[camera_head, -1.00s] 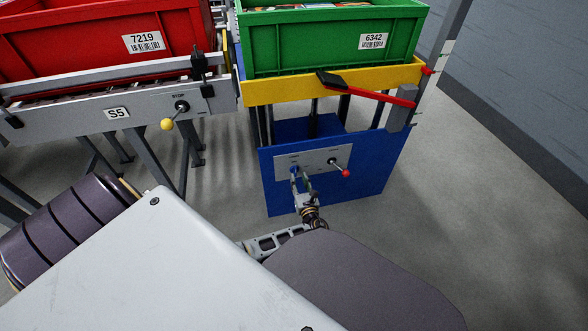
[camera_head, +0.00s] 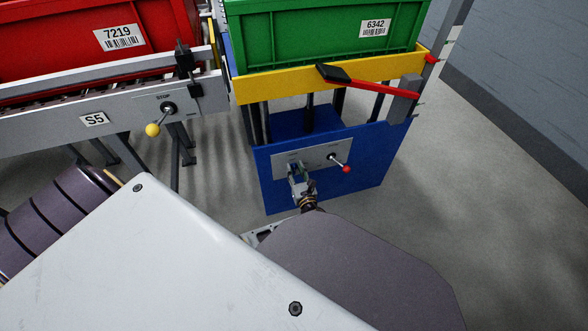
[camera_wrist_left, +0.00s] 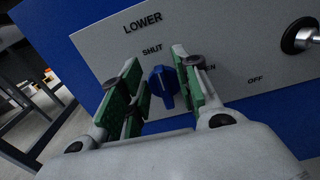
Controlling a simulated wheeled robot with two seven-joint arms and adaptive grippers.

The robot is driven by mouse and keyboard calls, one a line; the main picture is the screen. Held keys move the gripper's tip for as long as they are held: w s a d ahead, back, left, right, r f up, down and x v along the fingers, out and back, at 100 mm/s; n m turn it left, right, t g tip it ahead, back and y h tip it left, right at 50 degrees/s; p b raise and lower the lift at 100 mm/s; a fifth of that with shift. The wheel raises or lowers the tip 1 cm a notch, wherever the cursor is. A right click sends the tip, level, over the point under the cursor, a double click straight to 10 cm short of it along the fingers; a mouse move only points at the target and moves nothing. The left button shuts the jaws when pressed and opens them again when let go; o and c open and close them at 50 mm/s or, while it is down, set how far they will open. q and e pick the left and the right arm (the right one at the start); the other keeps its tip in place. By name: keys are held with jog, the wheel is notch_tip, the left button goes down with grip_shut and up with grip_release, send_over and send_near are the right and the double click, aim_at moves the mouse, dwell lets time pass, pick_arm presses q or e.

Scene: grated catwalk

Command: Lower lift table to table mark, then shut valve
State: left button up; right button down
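The lift table has a yellow platform (camera_head: 330,77) over a blue base (camera_head: 375,160) and bears a green crate (camera_head: 320,32) marked 6342. A red pointer (camera_head: 431,58) sits at the platform's right end, by the grey post. The valve is a blue knob (camera_wrist_left: 163,88) on a grey panel (camera_head: 312,158), under "LOWER", with "SHUT" upper left and a partly hidden "OPEN" to the right. My left gripper (camera_head: 296,174) faces the panel; in the wrist view its open green-padded fingers (camera_wrist_left: 160,92) stand either side of the knob, apparently not gripping it. My right gripper is out of view.
A red-armed black pedal or handle (camera_head: 335,74) crosses the platform front. Conveyor S5 (camera_head: 60,134), with a yellow-ball stop lever (camera_head: 153,130) and red crate (camera_head: 70,45), stands left. Floor is clear at right.

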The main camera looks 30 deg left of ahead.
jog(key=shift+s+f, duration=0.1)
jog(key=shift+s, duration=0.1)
pick_arm(q)
grip_shut()
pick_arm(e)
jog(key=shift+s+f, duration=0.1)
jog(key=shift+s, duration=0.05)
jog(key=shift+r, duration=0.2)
